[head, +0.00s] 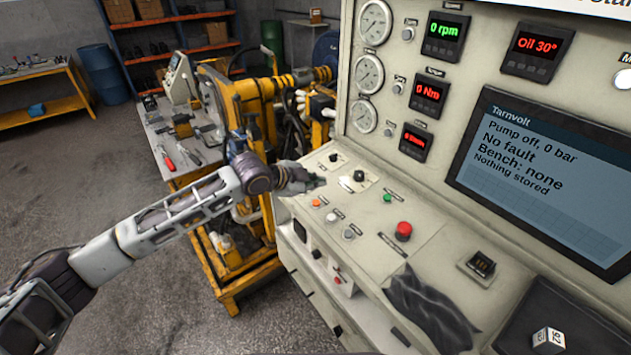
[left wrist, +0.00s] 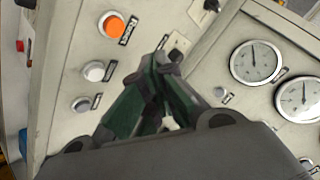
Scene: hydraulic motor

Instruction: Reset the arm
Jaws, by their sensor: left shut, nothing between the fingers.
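My left arm reaches in from the left in the head view. My left gripper (head: 318,182) is over the left end of the control console's sloping panel (head: 375,262), near a row of buttons. In the left wrist view its dark green fingers (left wrist: 160,65) meet at the tips with nothing between them. They are close to a small black switch on a pale plate (left wrist: 178,45), partly hidden behind the fingertips; I cannot tell whether they touch it. The orange button (left wrist: 116,26) is beside the fingers. My right gripper is not in view.
The console has a red button (head: 404,231), a green button (head: 387,198), a dark cloth (head: 432,308) and a screen (head: 545,175) reading "Pump off, 0 bar". Gauges (head: 375,22) rise behind. A yellow motor bench (head: 245,95) stands behind my arm. Floor at left is clear.

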